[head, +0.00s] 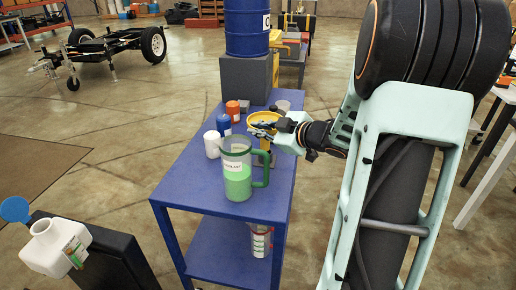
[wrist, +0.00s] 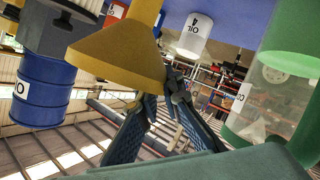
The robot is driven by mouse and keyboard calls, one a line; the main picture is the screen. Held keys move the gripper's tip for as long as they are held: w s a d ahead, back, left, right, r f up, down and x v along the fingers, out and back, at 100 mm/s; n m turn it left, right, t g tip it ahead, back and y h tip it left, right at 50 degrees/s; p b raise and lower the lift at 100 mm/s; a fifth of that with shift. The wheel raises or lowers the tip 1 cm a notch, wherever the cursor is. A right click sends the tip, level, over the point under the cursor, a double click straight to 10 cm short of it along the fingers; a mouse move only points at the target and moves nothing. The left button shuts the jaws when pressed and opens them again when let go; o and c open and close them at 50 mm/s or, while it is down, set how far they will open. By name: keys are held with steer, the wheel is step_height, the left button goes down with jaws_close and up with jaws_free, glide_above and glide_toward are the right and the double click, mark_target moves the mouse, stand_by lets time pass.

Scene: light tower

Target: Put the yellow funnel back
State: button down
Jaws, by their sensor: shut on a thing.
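The yellow funnel (head: 263,117) is above the far part of the blue cart, partly hidden by my gripper (head: 270,130). In the wrist view the funnel (wrist: 122,52) is large, its wide cone towards the fingers and its narrow spout pointing to the top of the picture. My gripper (wrist: 168,88) is shut on the funnel's rim. I cannot tell from the head view whether the funnel touches the cart or anything on it.
A clear pitcher (head: 238,172) with green liquid and a green handle stands nearer on the blue cart (head: 190,188). White (head: 212,146), blue (head: 224,125) and orange (head: 233,110) containers stand left of the funnel. A blue drum (head: 247,28) rises behind. An open white jug (head: 55,248) is at lower left.

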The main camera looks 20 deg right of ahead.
steer(key=shift+f+b, duration=0.65)
steer(key=shift+f, duration=1.5)
steer(key=shift+f, duration=0.2)
steer(key=c, duration=2.1)
jaws_free()
steer(key=p+v, duration=0.2)
steer(key=v, duration=1)
steer(key=shift+r+p, duration=0.2)
steer(key=shift+p, duration=0.1)
